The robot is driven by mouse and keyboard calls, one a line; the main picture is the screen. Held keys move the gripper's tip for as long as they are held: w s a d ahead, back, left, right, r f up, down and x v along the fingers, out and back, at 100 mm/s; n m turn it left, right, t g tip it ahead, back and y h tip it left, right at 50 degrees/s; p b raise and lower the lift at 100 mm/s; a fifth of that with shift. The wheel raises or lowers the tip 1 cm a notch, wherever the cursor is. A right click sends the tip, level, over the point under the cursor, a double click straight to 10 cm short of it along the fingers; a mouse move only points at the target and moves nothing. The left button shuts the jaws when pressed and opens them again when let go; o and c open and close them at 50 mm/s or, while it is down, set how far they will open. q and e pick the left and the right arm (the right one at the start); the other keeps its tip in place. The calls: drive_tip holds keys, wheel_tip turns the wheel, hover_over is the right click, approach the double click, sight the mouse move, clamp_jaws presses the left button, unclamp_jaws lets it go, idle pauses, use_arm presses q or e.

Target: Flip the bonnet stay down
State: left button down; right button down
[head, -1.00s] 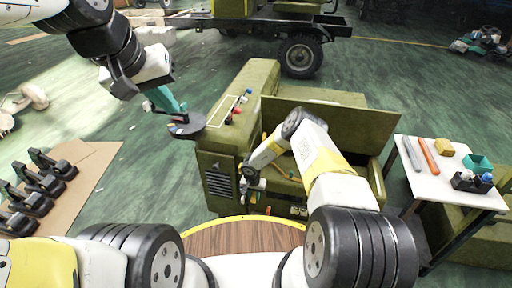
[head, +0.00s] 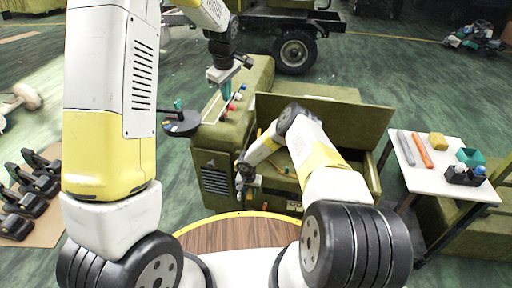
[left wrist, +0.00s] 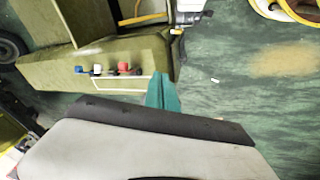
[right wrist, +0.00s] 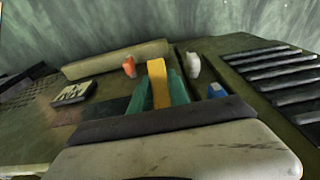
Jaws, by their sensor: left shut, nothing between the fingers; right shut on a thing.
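The green bonnet panel (head: 325,122) stands raised over the open bay of the green vehicle body. My right gripper (head: 243,172) is low at the vehicle's front, beside the grille, its fingertips mostly hidden in the head view. In the right wrist view its teal fingers (right wrist: 158,90) are shut on a yellow bar (right wrist: 157,75). Whether this bar is the bonnet stay I cannot tell. My left gripper (head: 227,88) is shut and empty above the green wing top. In the left wrist view its fingers (left wrist: 162,92) are together, near a yellow bar (left wrist: 140,19) at the top.
Red and blue knobs (left wrist: 125,68) stand on the wing top. A white side table (head: 428,160) with tools and small bins stands at right. Grey-black brackets (head: 32,185) lie at left.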

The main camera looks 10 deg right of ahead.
use_arm(q)
drive_tip(key=w+d+f+n+y, duration=0.15)
drive_tip(key=d+f, duration=0.25)
drive_tip(key=f, duration=0.4)
drive_tip(key=w+d+f+n, duration=0.1)
drive_tip(key=w+d+f, duration=0.25)
drive_tip(key=f, duration=0.35)
drive_tip(key=w+d+f+n+y, duration=0.1)
drive_tip(key=w+d+f+n, duration=0.1)
drive_tip(key=d+f, duration=0.45)
drive_tip(key=shift+m+t, duration=0.25)
drive_tip(key=shift+t, duration=0.05)
drive_tip(key=x, duration=1.3)
drive_tip(key=shift+s+a+f, duration=0.1)
drive_tip(key=shift+s, duration=0.2)
drive_tip(key=shift+w+f, duration=0.7)
drive_tip(key=shift+w, duration=0.05)
drive_tip(key=shift+w+d+f, duration=0.45)
drive_tip(key=shift+w+f, duration=0.1)
use_arm(e)
drive_tip(key=c, duration=1.2)
unclamp_jaws()
drive_tip(key=shift+w, duration=0.1)
drive_tip(key=shift+c, duration=0.2)
